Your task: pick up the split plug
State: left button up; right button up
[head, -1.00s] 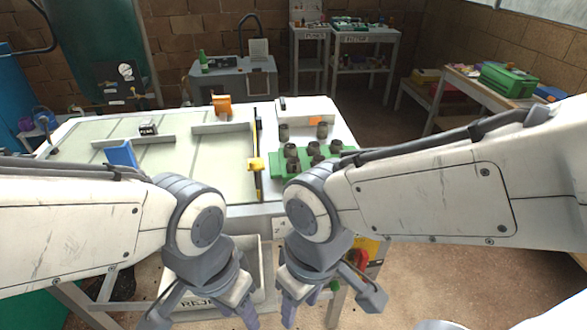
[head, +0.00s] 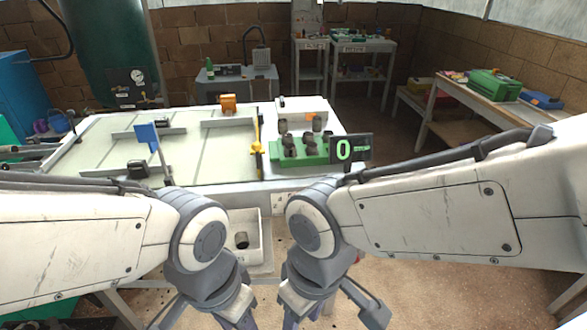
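Several dark grey-brown cylindrical plugs (head: 288,146) stand on the green block (head: 318,157) at the right of the table. Two more plugs, one of them here (head: 317,124), stand just behind it. Another plug (head: 241,240) lies in the white bin (head: 265,255) below the table's front edge. At this size I cannot tell which plug is split. My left gripper (head: 240,322) and my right gripper (head: 294,322) hang low in front of the table, well short of the plugs on the block. Their fingertips are cut off by the bottom edge, so their opening is hidden.
A display reading a green 0 (head: 345,149) stands right of the block. A yellow-and-black upright bar (head: 257,143) divides it from the pale table (head: 205,160). A blue panel on a post (head: 147,135) and an orange block (head: 228,104) stand left of the bar.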

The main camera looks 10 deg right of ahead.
aim_at(290, 149)
jog(key=u, duration=0.75)
jog(key=i, duration=0.85)
jog(key=z, duration=0.2)
